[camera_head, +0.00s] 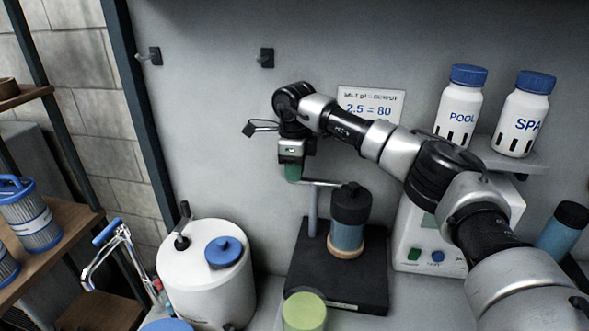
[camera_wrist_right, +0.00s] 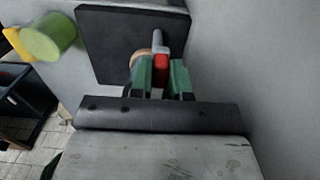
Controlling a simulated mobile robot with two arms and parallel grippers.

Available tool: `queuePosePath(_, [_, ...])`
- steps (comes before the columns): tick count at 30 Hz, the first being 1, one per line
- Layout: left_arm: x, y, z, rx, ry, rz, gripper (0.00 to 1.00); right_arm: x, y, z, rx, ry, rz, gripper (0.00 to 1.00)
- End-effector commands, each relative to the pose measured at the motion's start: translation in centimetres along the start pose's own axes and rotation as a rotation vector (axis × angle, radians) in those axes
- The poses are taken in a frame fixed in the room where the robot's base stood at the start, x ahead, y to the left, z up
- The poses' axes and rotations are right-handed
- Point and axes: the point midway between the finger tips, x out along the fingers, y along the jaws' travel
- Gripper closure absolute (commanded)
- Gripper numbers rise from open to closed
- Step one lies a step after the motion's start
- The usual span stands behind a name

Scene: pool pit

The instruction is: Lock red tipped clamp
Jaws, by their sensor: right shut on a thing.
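The red tipped clamp (camera_wrist_right: 161,73) shows in the right wrist view as a red end on a grey rod. My right gripper (camera_wrist_right: 162,75) has its green fingertips shut on either side of this red end. In the head view my right gripper (camera_head: 293,172) points down at the left end of the clamp arm (camera_head: 322,183), and its fingers hide the red tip. The clamp's upright post stands on a black base (camera_head: 363,293). A blue jar with a black lid (camera_head: 350,206) stands beside the post. My left gripper is not in view.
A white tank with a blue cap (camera_head: 210,285) stands left of the base. A green-topped container (camera_head: 304,311) is in front. A white device with buttons (camera_head: 425,252) is right, behind my arm. Two white bottles (camera_head: 459,105) stand on a wall shelf.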

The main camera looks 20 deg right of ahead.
Motion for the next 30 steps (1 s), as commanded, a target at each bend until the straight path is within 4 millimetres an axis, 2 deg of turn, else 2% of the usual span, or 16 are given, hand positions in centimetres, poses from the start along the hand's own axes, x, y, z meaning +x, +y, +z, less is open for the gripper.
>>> queuePosePath(17, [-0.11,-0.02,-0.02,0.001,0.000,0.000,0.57,-0.24,-0.24,0.00,0.034,-0.004,-0.004,1.00])
queuePosePath(18, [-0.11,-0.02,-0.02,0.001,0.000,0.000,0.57,-0.24,-0.24,0.00,0.033,-0.004,-0.004,0.77])
queuePosePath(22, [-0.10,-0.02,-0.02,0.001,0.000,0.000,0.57,-0.17,-0.21,-0.01,0.032,-0.003,-0.003,0.57])
queuePosePath(30, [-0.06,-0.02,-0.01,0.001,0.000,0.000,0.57,-0.15,-0.17,0.01,0.030,-0.001,-0.001,0.57])
